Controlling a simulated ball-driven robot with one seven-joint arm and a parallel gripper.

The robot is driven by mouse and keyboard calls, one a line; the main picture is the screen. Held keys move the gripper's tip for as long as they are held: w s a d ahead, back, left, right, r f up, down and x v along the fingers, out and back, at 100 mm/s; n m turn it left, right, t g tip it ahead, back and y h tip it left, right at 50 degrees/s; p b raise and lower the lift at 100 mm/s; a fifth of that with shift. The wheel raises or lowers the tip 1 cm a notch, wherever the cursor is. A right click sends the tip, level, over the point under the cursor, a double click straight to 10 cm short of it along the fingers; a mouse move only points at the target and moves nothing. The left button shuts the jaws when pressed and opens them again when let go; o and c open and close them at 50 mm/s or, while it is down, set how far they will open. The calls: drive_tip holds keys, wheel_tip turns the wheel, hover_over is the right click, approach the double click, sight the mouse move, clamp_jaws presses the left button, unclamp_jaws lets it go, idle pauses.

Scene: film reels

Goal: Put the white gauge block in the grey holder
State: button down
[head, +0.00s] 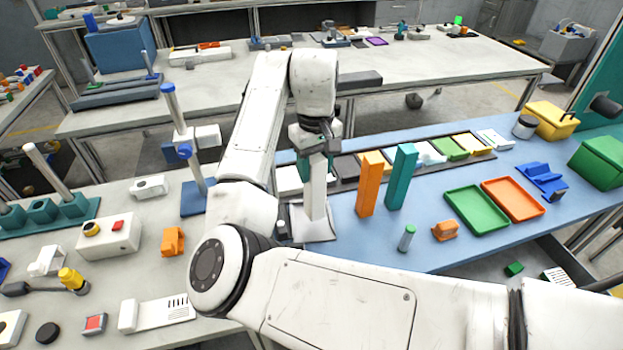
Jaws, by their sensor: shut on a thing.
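The white gauge block (316,195) is a tall, narrow white bar, upright below my gripper (316,160). My gripper points down and is shut on its upper part. The block's lower end meets or hangs just over a pale grey square base (320,232), which looks like the grey holder, on the blue bench mat. My own arm covers the left side of this base. I cannot tell whether the block is seated in it or only above it.
An orange upright block (369,183) and a teal upright block (402,177) stand close to the right. A green tray (477,231) and an orange tray (513,212) lie farther right. A small grey-green cylinder (406,238) stands near the front edge.

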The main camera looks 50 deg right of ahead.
drive_tip(key=shift+w+d+f, duration=0.1)
drive_tip(key=shift+w+f, duration=0.3)
drive_tip(key=shift+w+f+p, duration=0.15)
drive_tip(key=shift+f+p, duration=0.2)
drive_tip(key=shift+f, duration=1.5)
drive_tip(key=c, duration=0.5)
unclamp_jaws()
wheel_tip(320, 180, up, 12)
drive_tip(key=shift+r, duration=0.15)
